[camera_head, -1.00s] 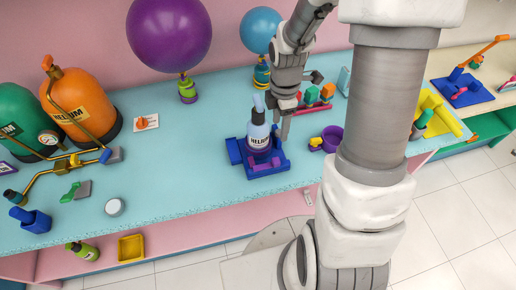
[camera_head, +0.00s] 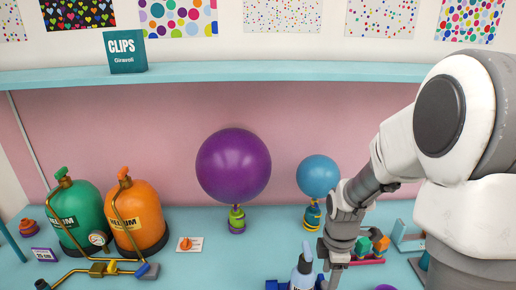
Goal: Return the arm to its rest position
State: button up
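My gripper (camera_head: 332,270) is at the right of centre in the head view, pointing down over the teal table. Its fingertips are at the lower edge of the picture, so I cannot tell whether it is open or shut. My arm comes in from the right and reaches down and left to the gripper.
A purple balloon (camera_head: 233,166) and a blue balloon (camera_head: 318,176) stand on small weights behind. Green (camera_head: 77,213) and orange (camera_head: 139,217) helium tanks stand at left. A teal shelf (camera_head: 230,75) runs above. Coloured blocks on a red base (camera_head: 368,262) are right of the gripper.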

jog(key=s+a+r+m+t+b, duration=0.2)
jog(key=s+r+m+b, duration=0.1)
jog(key=s+r+m, duration=0.4)
jog(key=s+a+r+m+t+b, duration=0.2)
jog(key=s+r+m, duration=0.4)
jog(key=m, duration=0.4)
jog(key=shift+s+a+r+t+b, duration=0.4)
jog(key=shift+t+b, duration=0.2)
jog(key=shift+b, duration=0.25)
jog(key=shift+d, duration=0.15)
